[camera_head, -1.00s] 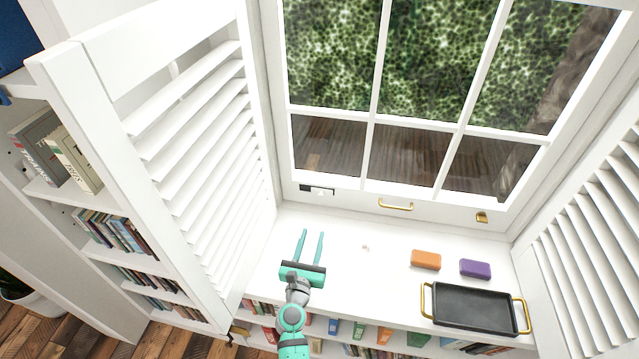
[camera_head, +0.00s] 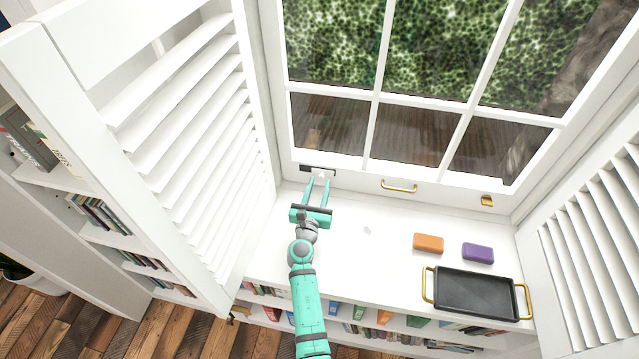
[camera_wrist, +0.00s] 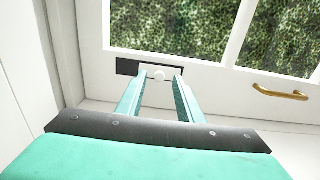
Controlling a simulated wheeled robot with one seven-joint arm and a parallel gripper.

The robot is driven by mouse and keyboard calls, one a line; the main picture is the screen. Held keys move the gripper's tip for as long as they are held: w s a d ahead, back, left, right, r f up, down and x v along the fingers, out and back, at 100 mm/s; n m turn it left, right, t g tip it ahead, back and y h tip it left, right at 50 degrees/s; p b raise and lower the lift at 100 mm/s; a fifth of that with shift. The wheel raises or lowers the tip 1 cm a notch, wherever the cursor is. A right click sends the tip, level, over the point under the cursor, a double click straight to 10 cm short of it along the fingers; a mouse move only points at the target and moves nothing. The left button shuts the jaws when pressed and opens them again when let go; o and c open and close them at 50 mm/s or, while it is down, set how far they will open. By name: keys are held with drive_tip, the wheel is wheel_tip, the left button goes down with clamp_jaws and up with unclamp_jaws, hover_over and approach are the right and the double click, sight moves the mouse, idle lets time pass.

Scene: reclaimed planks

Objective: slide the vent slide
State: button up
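The vent slide is a dark slot (camera_wrist: 128,68) with a small white knob (camera_wrist: 159,75) in the window's bottom rail. In the head view the dark slot (camera_head: 309,168) sits at the left end of that rail, partly covered by the fingertips. My gripper (camera_head: 317,180) is open, its two teal fingers pointing at the slot. In the wrist view my gripper (camera_wrist: 154,78) has the knob between its fingertips in the picture, nearer the right finger. I cannot tell whether either finger touches the knob.
A brass handle (camera_head: 399,186) and a brass latch (camera_head: 487,200) are further right on the rail. An orange block (camera_head: 428,243), a purple block (camera_head: 478,253) and a black tray (camera_head: 475,292) stand on the white sill (camera_head: 345,265). A louvred shutter (camera_head: 190,130) stands close on the left.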

drive_tip(key=shift+w+d, duration=0.15)
drive_tip(key=shift+w, duration=0.6)
clamp_jaws()
